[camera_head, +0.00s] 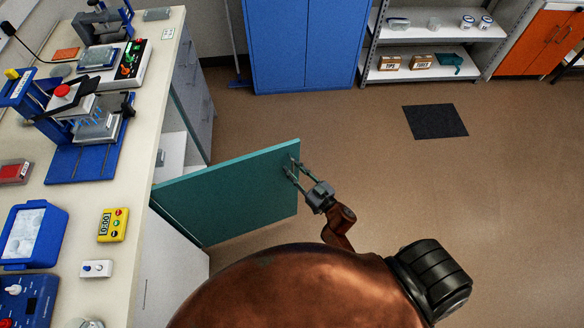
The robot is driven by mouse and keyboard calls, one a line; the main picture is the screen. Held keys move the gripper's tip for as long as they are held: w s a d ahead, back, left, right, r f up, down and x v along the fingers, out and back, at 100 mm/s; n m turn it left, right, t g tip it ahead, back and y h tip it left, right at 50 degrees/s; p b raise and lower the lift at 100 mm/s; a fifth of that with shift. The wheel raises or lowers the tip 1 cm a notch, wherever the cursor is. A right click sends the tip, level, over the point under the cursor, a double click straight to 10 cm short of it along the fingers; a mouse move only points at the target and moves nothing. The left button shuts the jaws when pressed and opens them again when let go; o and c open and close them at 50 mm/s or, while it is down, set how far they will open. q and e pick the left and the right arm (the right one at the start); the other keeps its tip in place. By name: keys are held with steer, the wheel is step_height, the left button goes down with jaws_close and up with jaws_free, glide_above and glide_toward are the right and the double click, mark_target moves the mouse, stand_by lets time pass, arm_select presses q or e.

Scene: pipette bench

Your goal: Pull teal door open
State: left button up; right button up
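The teal door (235,197) stands swung well out from the front of the bench, over the floor. Its hinge side is at the bench and its free edge points right. A small metal handle (293,168) sits near the upper corner of that free edge. My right gripper (296,170) is at the handle, with its two fingers apart and their tips beside or around it. I cannot tell whether the fingers press on the handle. My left gripper is not in view.
An open compartment (172,155) shows behind the door. A blue cabinet (300,45) and shelves (440,75) stand at the back. The floor at right is clear except a dark mat (435,121).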

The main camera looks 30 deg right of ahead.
steer(key=v, duration=1.1)
steer(key=shift+s, duration=0.15)
steer(key=s+d+f+m+g+h, duration=0.1)
steer(key=s+f+g, duration=0.25)
steer(key=f, duration=0.75)
steer(key=s+d+f+g+h, duration=0.15)
steer(key=s+f, duration=0.25)
steer(key=f, duration=0.7)
steer(key=s+d+f+m+g+h, duration=0.1)
steer(key=s+f+g, duration=0.2)
steer(key=f, duration=0.8)
steer(key=s+f+g, duration=0.3)
steer(key=s+f, duration=0.3)
steer(key=s, duration=0.4)
steer(key=s+f+g, duration=0.3)
steer(key=s+f, duration=0.3)
steer(key=s, duration=0.5)
steer(key=s+f+n+g, duration=0.1)
steer(key=s+f+g, duration=0.2)
steer(key=s+f, duration=0.3)
steer(key=s, duration=0.4)
steer(key=shift+s+d+f, duration=0.3)
steer(key=shift+s+d, duration=0.05)
steer(key=shift+d, duration=0.05)
steer(key=shift+h, duration=0.25)
